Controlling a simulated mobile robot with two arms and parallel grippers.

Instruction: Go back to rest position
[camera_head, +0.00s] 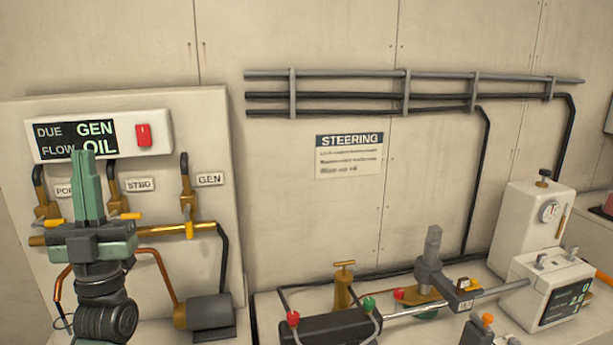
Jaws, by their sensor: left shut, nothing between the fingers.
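My left gripper (86,160) shows at the left of the head view with its green fingers pointing up. The fingers are together with nothing between them. It appears in front of the pale valve panel (205,125) and hides part of the brass pipe and the left valves. Its fingertips overlap the lower edge of the display box (157,122), which reads "DUE GEN" and "FLOW OIL". I cannot tell how far the fingers are from the panel. My right gripper is not in view.
A grey motor (210,311) sits below. Steering gear with a metal rod (412,309) and a white gauge box (530,222) fill the lower right.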

